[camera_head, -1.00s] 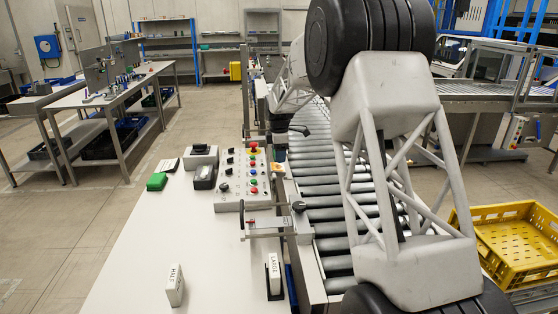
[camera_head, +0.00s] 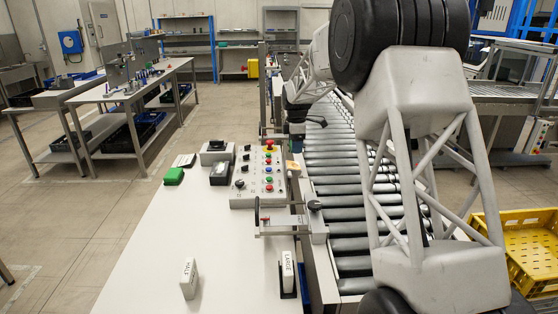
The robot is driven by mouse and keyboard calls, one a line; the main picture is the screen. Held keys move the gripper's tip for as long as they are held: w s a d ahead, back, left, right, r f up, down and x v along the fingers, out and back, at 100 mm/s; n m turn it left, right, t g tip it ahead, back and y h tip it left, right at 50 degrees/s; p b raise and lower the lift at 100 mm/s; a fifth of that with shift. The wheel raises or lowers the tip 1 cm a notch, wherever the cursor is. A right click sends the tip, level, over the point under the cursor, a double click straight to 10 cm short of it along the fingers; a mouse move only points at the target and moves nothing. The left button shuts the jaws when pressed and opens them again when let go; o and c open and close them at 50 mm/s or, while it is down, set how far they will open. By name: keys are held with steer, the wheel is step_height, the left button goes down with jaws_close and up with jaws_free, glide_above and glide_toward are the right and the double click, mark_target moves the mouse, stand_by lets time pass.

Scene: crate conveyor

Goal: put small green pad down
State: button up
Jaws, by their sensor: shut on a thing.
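A small green block-like pad (camera_head: 173,176) lies on the white tabletop (camera_head: 150,235), near its left edge and left of the control panel. My gripper (camera_head: 296,150) is small and far off, beyond my large arm links, at the back right corner of the panel beside the roller conveyor. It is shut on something. A small tan-orange patch (camera_head: 293,168) shows just below it; I cannot tell whether this is the held thing. I see no green at the jaws.
The control panel (camera_head: 258,175) with coloured buttons and two dark-faced boxes stand near the green pad. White blocks marked HALF (camera_head: 189,278) and LARGE (camera_head: 288,272) stand upright at the front. A yellow crate (camera_head: 530,250) is at right. The tabletop's middle is clear.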

steer(key=shift+a, duration=0.1)
steer(key=a+f, duration=0.1)
steer(key=a, duration=0.4)
steer(key=a+f, duration=0.2)
steer(key=a, duration=0.3)
steer(key=a+f, duration=0.2)
steer(key=a, duration=0.4)
steer(key=shift+s+a, duration=0.1)
steer(key=shift+s, duration=0.1)
steer(key=shift+m, duration=0.4)
steer(key=s+a+f, duration=0.1)
steer(key=a+f, duration=0.1)
steer(key=a, duration=0.4)
steer(key=s+a+f, duration=0.2)
steer(key=a, duration=0.4)
steer(key=s+a+f, duration=0.1)
steer(key=a, duration=0.5)
steer(key=shift+s+a+f, duration=0.2)
steer(key=shift+a+f, duration=0.1)
steer(key=shift+f, duration=0.1)
glide_above(195, 176)
steer(key=shift+w+f, duration=0.25)
steer(key=shift+f, duration=0.5)
steer(key=shift+f, duration=0.1)
steer(key=shift+f, duration=1.65)
steer(key=shift+f, duration=0.15)
